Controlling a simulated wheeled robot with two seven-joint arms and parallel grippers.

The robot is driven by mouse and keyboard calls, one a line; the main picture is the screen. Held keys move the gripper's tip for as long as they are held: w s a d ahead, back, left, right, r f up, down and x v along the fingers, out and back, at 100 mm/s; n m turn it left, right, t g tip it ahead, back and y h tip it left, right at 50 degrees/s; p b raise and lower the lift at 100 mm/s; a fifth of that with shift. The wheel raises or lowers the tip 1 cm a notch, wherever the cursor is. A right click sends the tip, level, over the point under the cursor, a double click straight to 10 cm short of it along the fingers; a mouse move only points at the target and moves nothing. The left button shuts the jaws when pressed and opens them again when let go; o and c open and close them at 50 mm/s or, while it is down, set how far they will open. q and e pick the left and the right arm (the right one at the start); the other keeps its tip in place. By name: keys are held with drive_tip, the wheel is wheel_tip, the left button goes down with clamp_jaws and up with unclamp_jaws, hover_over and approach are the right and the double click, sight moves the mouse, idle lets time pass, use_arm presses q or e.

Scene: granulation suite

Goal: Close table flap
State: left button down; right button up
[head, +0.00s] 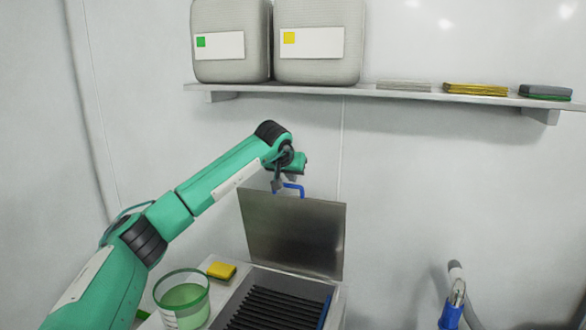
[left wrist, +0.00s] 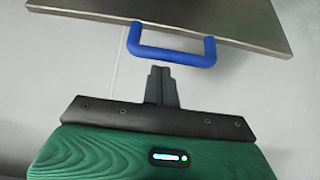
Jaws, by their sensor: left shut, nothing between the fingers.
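The table flap (head: 293,236) is a flat metal panel standing raised, nearly upright, at the back of the table unit. A blue U-shaped handle (head: 292,187) sits at its top edge. My left gripper (head: 277,184) is beside the handle, at its left in the head view. In the left wrist view the gripper's fingers (left wrist: 161,76) are shut and empty, with their tips close to the handle's bar (left wrist: 178,57); I cannot tell whether they touch it. The flap's edge (left wrist: 215,17) shows beyond the handle. My right gripper is not in view.
Below the flap is a black ribbed bed (head: 270,305). A green-rimmed beaker (head: 183,300) and a yellow block (head: 221,270) stand left of it. A wall shelf (head: 400,93) holds two bins and folded cloths. A blue-and-grey hose tool (head: 453,305) is at the right.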

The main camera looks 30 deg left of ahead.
use_arm(q)
drive_tip(key=shift+s+d+f, duration=0.1)
drive_tip(key=shift+s+f, duration=0.05)
idle(0.3)
drive_tip(key=shift+s+f, duration=0.1)
